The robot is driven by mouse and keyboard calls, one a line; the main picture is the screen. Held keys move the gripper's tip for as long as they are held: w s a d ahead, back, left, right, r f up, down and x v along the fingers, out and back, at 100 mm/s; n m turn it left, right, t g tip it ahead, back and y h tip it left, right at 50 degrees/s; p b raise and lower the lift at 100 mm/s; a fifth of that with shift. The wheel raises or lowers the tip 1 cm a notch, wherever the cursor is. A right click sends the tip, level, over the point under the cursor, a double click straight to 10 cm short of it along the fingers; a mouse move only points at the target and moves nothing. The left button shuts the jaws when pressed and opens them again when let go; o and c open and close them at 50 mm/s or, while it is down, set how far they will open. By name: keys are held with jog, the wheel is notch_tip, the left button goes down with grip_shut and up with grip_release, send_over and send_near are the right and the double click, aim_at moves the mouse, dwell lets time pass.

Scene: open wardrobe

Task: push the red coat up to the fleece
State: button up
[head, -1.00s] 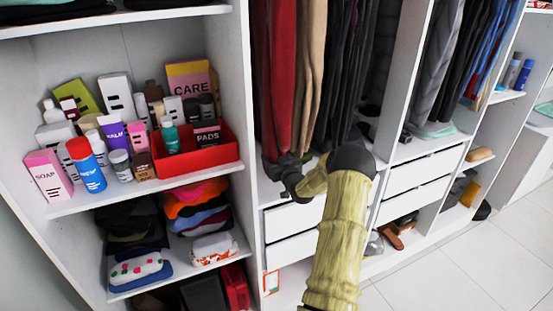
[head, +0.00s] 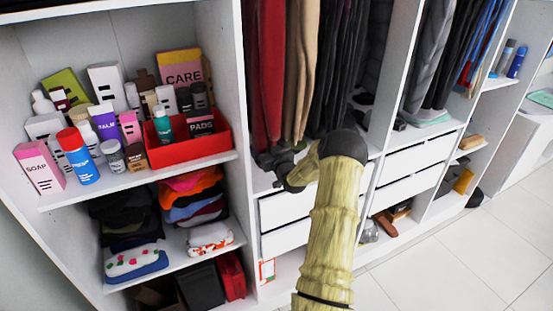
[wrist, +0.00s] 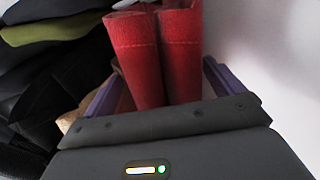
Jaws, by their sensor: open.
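The red coat (head: 268,75) hangs at the left end of the middle compartment, close to the white partition. My gripper (head: 272,162) is low at its hem, below the hanging clothes. In the wrist view, two red hanging parts of the coat (wrist: 155,55) show between the spread purple-edged fingers of my open gripper (wrist: 160,85). A tan garment (head: 302,70) hangs just right of the coat, and dark garments (head: 345,70) hang beyond it. I cannot tell for sure which garment is the fleece.
White drawers (head: 285,207) sit under the hanging space. The partition (head: 228,60) stands close on the left; it shows as a pale wall (wrist: 265,70) in the wrist view. Shelves left of it hold toiletries, a red box (head: 190,150) and folded clothes.

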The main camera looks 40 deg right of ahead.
jog(key=b+v, duration=0.6)
jog(key=v, duration=1.1)
jog(key=w+a+f+n+g+y, duration=0.25)
jog(key=a+g, duration=0.45)
jog(key=a, duration=0.9)
jog(key=s+a+f+g+y, duration=0.1)
jog(key=s+a+g, duration=0.7)
jog(key=s+a, duration=0.9)
jog(key=shift+a, duration=1.05)
jog(key=shift+y, duration=0.25)
